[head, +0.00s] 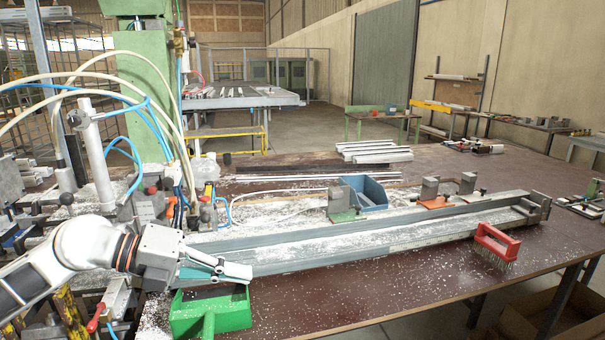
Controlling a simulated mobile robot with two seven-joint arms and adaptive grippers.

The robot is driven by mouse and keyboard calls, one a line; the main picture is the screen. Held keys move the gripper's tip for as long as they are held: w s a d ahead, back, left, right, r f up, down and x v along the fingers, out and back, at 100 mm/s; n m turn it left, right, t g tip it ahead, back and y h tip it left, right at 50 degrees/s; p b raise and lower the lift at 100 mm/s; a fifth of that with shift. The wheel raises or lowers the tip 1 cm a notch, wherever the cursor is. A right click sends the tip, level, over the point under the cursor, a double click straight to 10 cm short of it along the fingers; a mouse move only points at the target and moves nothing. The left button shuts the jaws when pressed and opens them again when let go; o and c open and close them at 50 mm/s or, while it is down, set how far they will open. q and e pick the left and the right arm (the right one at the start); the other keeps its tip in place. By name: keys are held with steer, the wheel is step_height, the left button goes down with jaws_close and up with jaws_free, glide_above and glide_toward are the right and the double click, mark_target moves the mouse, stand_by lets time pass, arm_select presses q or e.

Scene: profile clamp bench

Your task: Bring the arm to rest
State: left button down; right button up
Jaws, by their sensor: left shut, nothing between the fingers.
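My left gripper (236,271) is shut with nothing between its fingers. It shows in the head view at lower left, at the near left end of the long grey profile rail (385,224) and above a green dustpan (210,311). Its white and grey arm comes in from the left edge. I cannot tell whether the fingers touch the rail or the dustpan. My right gripper is not in view.
The brown bench (370,285) is strewn with white chips. A red brush (496,243) stands near its front right edge. A blue bin (364,192) and clamp blocks sit behind the rail. A green machine column (147,80) with hoses rises at left.

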arm_select(q)
steer(key=s+d+f+n+h, duration=0.1)
steer(key=s+d+n+h, duration=0.15)
steer(key=d+h, duration=0.3)
steer(key=a+f+n+t+y, duration=0.3)
steer(key=f+n+t, duration=0.1)
steer(key=f+n, duration=0.25)
steer(key=w+a+f+n+t+y, duration=0.1)
steer(key=a+f+n+t+y, duration=0.15)
steer(key=f+n+t, duration=0.45)
steer(key=a+f+n+t+y, duration=0.2)
steer(key=f+n+y, duration=0.2)
steer(key=f+n, duration=0.3)
steer(key=s+a+f+n+g+y, duration=0.3)
steer(key=s+f+n, duration=0.1)
steer(key=s+f, duration=0.4)
steer(key=s+a+f+n+g+y, duration=0.2)
steer(key=s+f, duration=0.6)
steer(key=f, duration=0.5)
steer(key=shift+s+a+f+n+g+y, duration=0.3)
steer(key=shift+a+n+g+y, duration=0.25)
steer(key=shift+n, duration=0.65)
steer(key=shift+a, duration=0.1)
